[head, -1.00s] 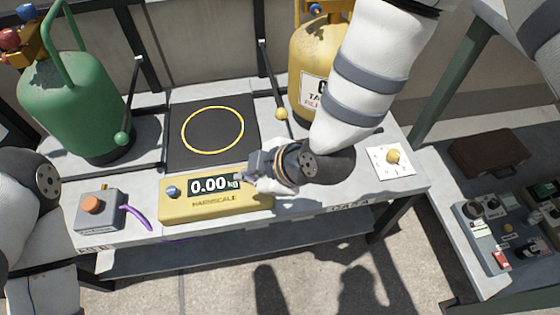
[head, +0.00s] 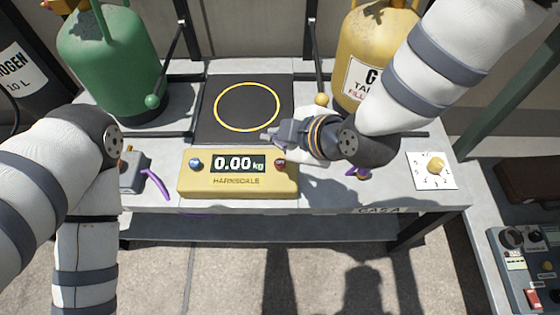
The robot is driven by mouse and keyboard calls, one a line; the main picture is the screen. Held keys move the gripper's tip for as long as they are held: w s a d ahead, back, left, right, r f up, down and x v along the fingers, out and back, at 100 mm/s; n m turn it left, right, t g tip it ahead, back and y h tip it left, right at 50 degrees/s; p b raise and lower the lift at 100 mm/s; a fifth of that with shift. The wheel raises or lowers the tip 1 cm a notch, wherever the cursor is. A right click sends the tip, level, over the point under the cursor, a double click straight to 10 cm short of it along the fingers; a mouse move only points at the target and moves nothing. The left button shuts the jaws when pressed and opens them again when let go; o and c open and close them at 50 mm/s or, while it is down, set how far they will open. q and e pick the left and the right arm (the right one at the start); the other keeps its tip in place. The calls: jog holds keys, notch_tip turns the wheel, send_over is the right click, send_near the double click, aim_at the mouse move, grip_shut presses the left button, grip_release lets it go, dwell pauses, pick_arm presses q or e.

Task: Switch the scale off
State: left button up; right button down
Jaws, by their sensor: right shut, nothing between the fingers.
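The scale (head: 238,187) is a yellow box on the bench with a lit display (head: 236,163) reading 0.00 kg. A blue knob (head: 196,164) sits left of the display and a red knob (head: 280,163) sits right of it. The black weighing plate (head: 212,122) with a yellow ring lies behind the box and is empty. My right gripper (head: 268,137) is shut and empty. It points left above the plate's front right corner, just behind the red knob in the picture and apart from it. My left arm shows at the left, but its gripper is not in view.
A green cylinder (head: 115,60) stands behind left and a yellow cylinder (head: 362,70) behind right. A grey box with a purple lever (head: 157,184) is left of the scale. A white dial plate (head: 447,180) is at the bench's right end. A control panel (head: 525,270) is lower right.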

jog(key=b, duration=0.3)
send_over(278, 165)
notch_tip(278, 165, down, 6)
jog(key=shift+r, duration=0.25)
pick_arm(q)
jog(key=f, duration=0.1)
jog(key=s+f, duration=0.1)
jog(key=f, duration=0.1)
jog(key=shift+s+f+g, duration=0.25)
jog(key=shift+s+g, duration=0.05)
jog(key=shift+s, duration=0.1)
pick_arm(e)
jog(key=shift+f, duration=0.25)
jog(key=shift+f, duration=0.45)
pick_arm(q)
jog(key=shift+s+f+b, duration=0.1)
jog(key=shift+f+b, duration=0.15)
jog(key=shift+b, duration=0.25)
pick_arm(e)
jog(key=shift+f, duration=0.6)
jog(key=shift+r, duration=0.1)
pick_arm(q)
jog(key=shift+p+v, duration=0.9)
jog(key=shift+p, duration=0.1)
pick_arm(e)
jog(key=shift+r, duration=0.95)
pick_arm(q)
jog(key=shift+s+r, duration=0.1)
